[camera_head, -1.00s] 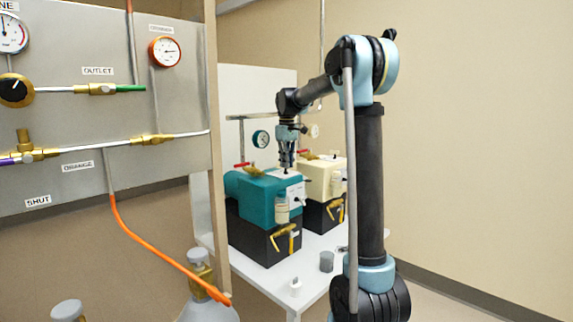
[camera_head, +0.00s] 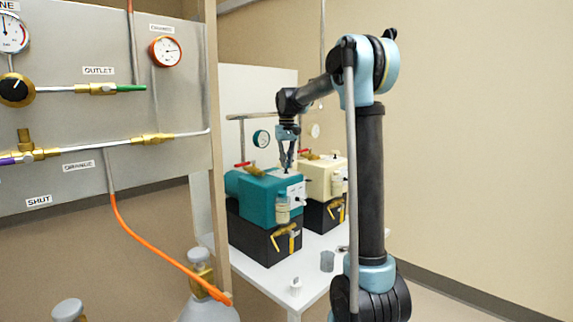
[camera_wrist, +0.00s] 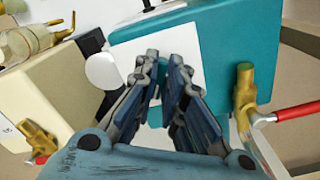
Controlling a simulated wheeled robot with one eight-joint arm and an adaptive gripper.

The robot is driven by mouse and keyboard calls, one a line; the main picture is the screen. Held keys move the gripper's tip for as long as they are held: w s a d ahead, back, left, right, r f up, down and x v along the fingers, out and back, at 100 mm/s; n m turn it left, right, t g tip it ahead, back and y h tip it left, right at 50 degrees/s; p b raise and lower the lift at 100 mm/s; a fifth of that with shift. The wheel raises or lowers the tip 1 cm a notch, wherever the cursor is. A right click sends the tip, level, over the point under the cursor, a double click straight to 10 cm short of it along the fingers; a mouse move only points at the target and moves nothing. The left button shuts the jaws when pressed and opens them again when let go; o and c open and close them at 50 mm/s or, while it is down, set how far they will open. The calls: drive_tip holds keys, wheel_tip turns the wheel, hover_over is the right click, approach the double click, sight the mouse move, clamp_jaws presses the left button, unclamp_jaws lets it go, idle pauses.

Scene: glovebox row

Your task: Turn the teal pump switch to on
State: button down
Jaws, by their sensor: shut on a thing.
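The teal pump (camera_head: 256,200) stands on a black base on the white table, with a white panel (camera_head: 298,188) on its right part. In the wrist view the teal pump (camera_wrist: 240,45) fills the upper middle, and its white panel (camera_wrist: 190,45) lies beneath my fingers. My gripper (camera_head: 287,168) points down at the top of the teal pump. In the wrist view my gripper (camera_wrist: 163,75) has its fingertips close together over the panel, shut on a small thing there. It is most likely the pump switch, but the fingers hide it, and its setting cannot be read.
A cream pump (camera_head: 322,177) stands just behind and right of the teal one. A red-handled brass valve (camera_wrist: 246,100) is close beside my gripper. A grey cup (camera_head: 327,261) and a small white object (camera_head: 296,287) stand on the table front. A gauge panel (camera_head: 75,115) is at left.

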idle(0.4)
drive_tip(key=c, duration=1.7)
unclamp_jaws()
drive_tip(key=shift+r, duration=0.1)
wheel_tip(320, 180, up, 12)
drive_tip(key=shift+w+f, duration=0.1)
drive_tip(key=shift+f, duration=0.05)
